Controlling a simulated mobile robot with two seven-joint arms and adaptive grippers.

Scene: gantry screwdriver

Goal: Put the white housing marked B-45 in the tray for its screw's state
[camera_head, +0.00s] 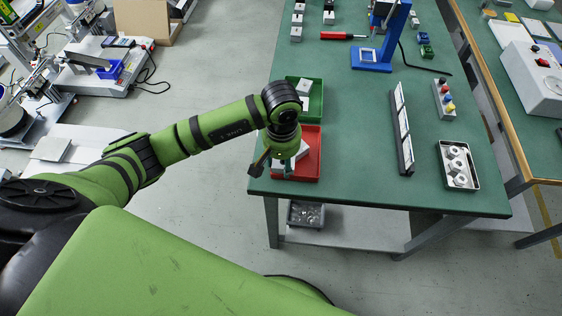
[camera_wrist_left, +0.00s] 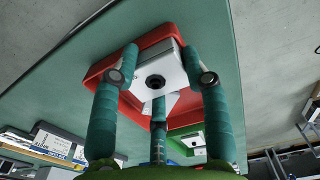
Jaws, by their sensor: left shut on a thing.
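My left gripper (camera_head: 280,166) is over the red tray (camera_head: 312,165) at the table's near left corner. In the left wrist view its teal fingers (camera_wrist_left: 157,92) are shut on a white housing (camera_wrist_left: 156,68) with a dark round hole. The housing is over or in the red tray (camera_wrist_left: 98,76); I cannot tell whether it touches the floor. Its marking is not readable. The green tray (camera_head: 317,101) lies just behind, with white housings (camera_head: 303,89) in it. A white part (camera_head: 303,149) shows beside my gripper in the red tray. My right gripper is not in view.
The blue screwdriver stand (camera_head: 374,58) is at the back. A red-handled tool (camera_head: 342,36) and small housings (camera_head: 297,20) lie near the back left. A long dark rack (camera_head: 402,130), a button box (camera_head: 443,99) and a metal parts tray (camera_head: 458,166) are right. The middle table is clear.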

